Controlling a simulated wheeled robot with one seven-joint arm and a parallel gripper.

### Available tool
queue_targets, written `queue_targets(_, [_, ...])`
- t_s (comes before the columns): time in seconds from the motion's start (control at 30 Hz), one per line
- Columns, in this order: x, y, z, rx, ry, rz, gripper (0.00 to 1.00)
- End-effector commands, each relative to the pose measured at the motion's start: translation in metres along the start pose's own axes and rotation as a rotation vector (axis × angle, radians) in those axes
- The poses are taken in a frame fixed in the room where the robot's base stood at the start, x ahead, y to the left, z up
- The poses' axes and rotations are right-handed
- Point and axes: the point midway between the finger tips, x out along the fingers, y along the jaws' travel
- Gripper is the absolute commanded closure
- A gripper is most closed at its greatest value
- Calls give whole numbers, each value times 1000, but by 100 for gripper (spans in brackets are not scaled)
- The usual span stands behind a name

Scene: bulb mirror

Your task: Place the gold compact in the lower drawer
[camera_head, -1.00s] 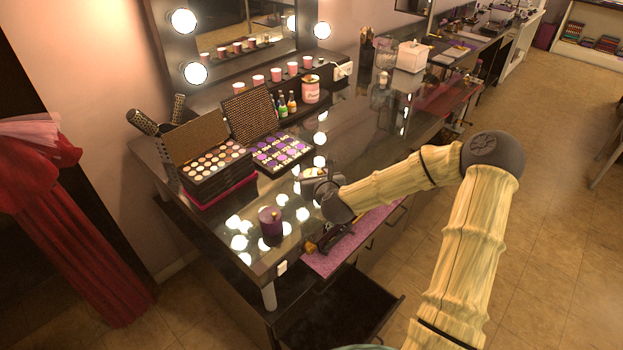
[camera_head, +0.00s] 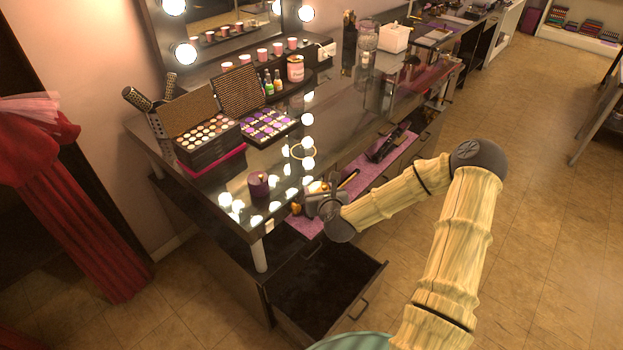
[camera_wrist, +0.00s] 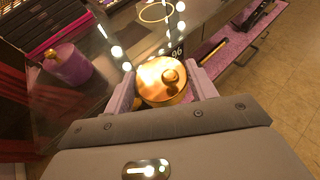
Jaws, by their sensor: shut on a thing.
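The round gold compact (camera_wrist: 160,82), with a small knob on its face, is between the two pale fingers of my gripper (camera_wrist: 165,86) in the wrist view. My gripper is shut on it. In the head view my gripper (camera_head: 312,192) is at the front edge of the dark counter, above the upper drawer. My wrist hides most of the compact there. The lower drawer (camera_head: 362,292) is pulled open below, to the front, with a dark interior that looks empty.
The upper drawer (camera_head: 366,181) is open, with a purple lining and several dark tools. Makeup palettes (camera_head: 268,126) lie farther back. Floor is clear at right.

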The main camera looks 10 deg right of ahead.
Motion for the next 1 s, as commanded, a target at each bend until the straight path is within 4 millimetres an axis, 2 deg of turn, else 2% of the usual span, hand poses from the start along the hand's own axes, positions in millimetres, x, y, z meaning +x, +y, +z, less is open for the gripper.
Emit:
queue_targets(0.1, [-3, 11, -22, -4, 4, 13, 68])
queue_targets(0.4, [-21, 22, -85, 6, 3, 14, 68])
queue_targets(0.53, [-31, 24, -108, 17, -1, 14, 68])
queue_targets(1.0, [-34, 20, -113, 22, -6, 5, 68])
